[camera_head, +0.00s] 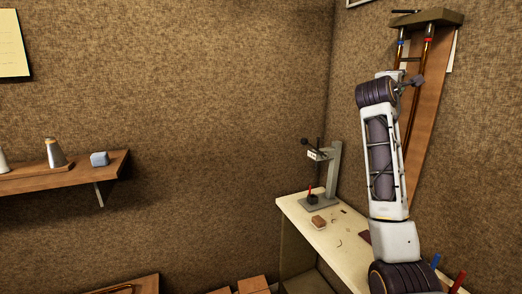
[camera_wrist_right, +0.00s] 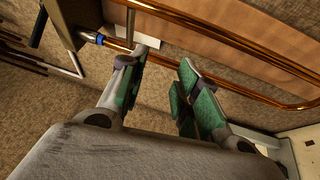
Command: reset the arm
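My right arm rises from the lower right in the head view, in front of the wall rack. Its gripper (camera_head: 408,82) is at the top of the arm, small and partly hidden by the wrist. In the right wrist view the two green-padded fingers (camera_wrist_right: 166,80) stand apart with nothing held between them. Brass tubes (camera_wrist_right: 230,42) run along a wooden board (camera_wrist_right: 240,25) beyond the fingertips. My left arm and gripper are not in view.
The wooden rack (camera_head: 432,115) with brass tubes hangs on the right wall, close to my right gripper. Below is a pale bench (camera_head: 328,238) with a small press (camera_head: 330,172) and a brown block (camera_head: 318,222). A shelf (camera_head: 75,174) is at left. The middle wall area is clear.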

